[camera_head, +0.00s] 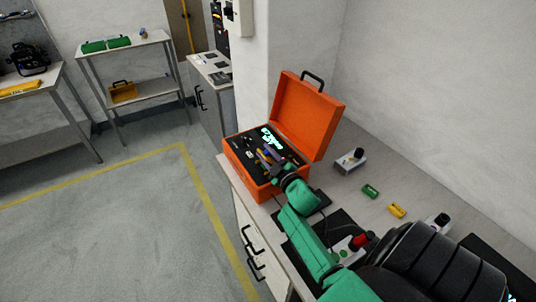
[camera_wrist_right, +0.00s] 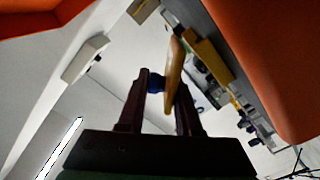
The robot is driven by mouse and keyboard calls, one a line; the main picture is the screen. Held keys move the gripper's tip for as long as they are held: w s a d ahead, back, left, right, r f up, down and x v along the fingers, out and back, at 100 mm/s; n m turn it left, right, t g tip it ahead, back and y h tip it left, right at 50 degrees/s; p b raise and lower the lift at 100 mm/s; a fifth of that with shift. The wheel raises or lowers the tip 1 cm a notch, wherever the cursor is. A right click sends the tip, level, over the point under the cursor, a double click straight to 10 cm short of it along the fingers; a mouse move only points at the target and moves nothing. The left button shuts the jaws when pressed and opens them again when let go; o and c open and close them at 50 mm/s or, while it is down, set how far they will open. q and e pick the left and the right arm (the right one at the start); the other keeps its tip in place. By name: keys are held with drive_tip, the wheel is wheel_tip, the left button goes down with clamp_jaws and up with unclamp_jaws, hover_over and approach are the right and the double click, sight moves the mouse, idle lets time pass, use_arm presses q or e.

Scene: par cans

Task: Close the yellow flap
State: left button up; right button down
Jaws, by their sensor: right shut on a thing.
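The yellow flap (camera_wrist_right: 174,72) shows in the right wrist view as a narrow tan-yellow plate, seen nearly edge on. My right gripper (camera_wrist_right: 160,84) has its two dark fingers closed about it, with a small blue piece (camera_wrist_right: 155,83) beside the left finger. In the head view my right gripper (camera_head: 268,164) reaches into the open orange case (camera_head: 243,160), over its dark inner panel. The flap is too small there to tell clearly from the fingers. My left gripper is not in view.
The case's orange lid (camera_head: 305,115) stands open behind the gripper. On the bench, a small grey device (camera_head: 350,161), a green block (camera_head: 371,191) and a yellow block (camera_head: 397,211) lie right of the case. A red knob (camera_head: 361,240) is near my arm. Floor at left is clear.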

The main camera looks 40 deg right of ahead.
drive_tip(key=shift+a+n, duration=0.15)
drive_tip(key=shift+n, duration=0.35)
drive_tip(key=c, duration=0.8)
unclamp_jaws()
drive_tip(key=shift+o, duration=0.2)
drive_tip(key=shift+f, duration=0.1)
